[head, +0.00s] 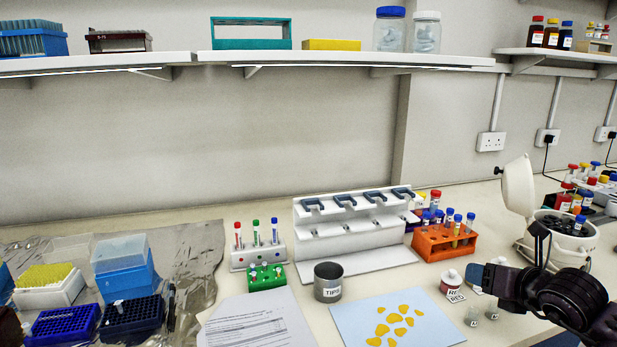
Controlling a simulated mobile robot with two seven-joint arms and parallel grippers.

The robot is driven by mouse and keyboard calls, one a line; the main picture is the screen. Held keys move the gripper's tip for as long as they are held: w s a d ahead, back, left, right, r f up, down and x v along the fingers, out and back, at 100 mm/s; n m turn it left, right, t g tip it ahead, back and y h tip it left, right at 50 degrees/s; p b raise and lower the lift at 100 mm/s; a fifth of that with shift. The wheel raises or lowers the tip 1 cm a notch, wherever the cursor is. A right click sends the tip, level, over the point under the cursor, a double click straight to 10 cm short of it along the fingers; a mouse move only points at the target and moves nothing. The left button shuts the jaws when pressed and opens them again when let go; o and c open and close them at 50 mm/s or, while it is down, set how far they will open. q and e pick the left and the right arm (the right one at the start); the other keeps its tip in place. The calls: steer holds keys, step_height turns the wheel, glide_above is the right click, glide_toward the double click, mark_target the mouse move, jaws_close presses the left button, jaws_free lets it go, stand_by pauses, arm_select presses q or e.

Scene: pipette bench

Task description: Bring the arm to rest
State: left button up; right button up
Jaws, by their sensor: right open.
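My right gripper (512,258) is black and comes in from the lower right. Its two fingers are spread apart, with nothing visible between them. It hangs above the right part of the bench (400,290), in front of the white centrifuge (517,187), and hides part of it. Small tubes and a labelled white pot (452,284) stand just left of and below the gripper. I cannot tell the exact height of the gripper above the bench. My left gripper is not in view.
A white pipette stand (350,232), an orange tube rack (432,246), a grey tips cup (328,284) and a blue sheet with yellow pieces (352,318) occupy the middle. Tip boxes (124,270) stand at the left. Shelves (340,60) run along the wall above.

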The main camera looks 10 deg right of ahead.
steer(key=s+a+r+m+t+y, duration=0.2)
steer(key=s+a+m+t+y, duration=0.45)
steer(key=a, duration=0.45)
steer(key=s+d+f+m+g+h, duration=0.3)
steer(key=s+f+m+h, duration=0.4)
steer(key=m, duration=0.5)
steer(key=s+d+f+m+g+h, duration=0.45)
steer(key=m+h, duration=0.45)
steer(key=m, duration=0.3)
steer(key=s+a+f+m+g+y, duration=0.2)
steer(key=s+a+f+g+y, duration=0.65)
steer(key=s+a+f, duration=0.4)
steer(key=w+f+t, duration=0.7)
steer(key=f, duration=0.1)
steer(key=shift+w+a+t, duration=0.15)
steer(key=shift+w+t, duration=0.1)
steer(key=shift+t, duration=0.1)
